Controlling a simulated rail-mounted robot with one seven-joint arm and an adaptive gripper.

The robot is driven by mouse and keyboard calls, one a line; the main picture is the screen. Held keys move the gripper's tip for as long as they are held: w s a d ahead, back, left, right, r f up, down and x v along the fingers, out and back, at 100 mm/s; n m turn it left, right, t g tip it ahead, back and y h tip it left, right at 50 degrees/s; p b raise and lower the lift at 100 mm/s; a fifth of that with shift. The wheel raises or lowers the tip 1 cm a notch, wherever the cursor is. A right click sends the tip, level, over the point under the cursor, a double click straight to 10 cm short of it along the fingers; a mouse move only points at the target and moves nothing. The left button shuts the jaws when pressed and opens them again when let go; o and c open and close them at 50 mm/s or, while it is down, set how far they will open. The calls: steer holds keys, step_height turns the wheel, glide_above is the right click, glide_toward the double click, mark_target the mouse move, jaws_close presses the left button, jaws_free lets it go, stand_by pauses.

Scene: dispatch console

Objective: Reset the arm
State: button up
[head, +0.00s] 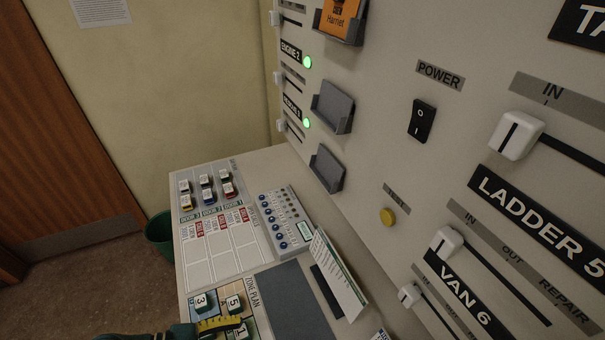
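My gripper is not clearly visible in the head view. A dark green shape at the bottom edge is cut off, and I cannot tell what it is. A round yellow button (387,217) sits on the sloping console panel (375,120), below a small grey label that is too small to read surely. A black rocker switch (421,121) marked with a line and a circle is on the panel under the POWER label (440,75).
White slider knobs (516,135) stick out at right beside the LADDER 5 and VAN 6 labels. Grey card holders (332,107) project from the panel. The desk (262,163) bears small blocks, a keypad (285,219), a propped card (338,273) and numbered cubes (202,302). A green bin (159,235) stands beyond.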

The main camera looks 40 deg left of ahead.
steer(key=w+d+r+m+g+h+b, duration=0.1)
steer(key=w+d+r+m+b, duration=0.15)
steer(key=w+d+r, duration=0.9)
steer(key=w+r+n+t+y, duration=0.3)
steer(key=w+r+n, duration=0.2)
steer(key=r, duration=0.1)
step_height(320, 180, down, 20)
steer(key=b, duration=0.4)
steer(key=shift+w+a+b, duration=0.15)
steer(key=shift+a+b, duration=0.25)
steer(key=shift+a, duration=0.05)
steer(key=shift+d, duration=0.1)
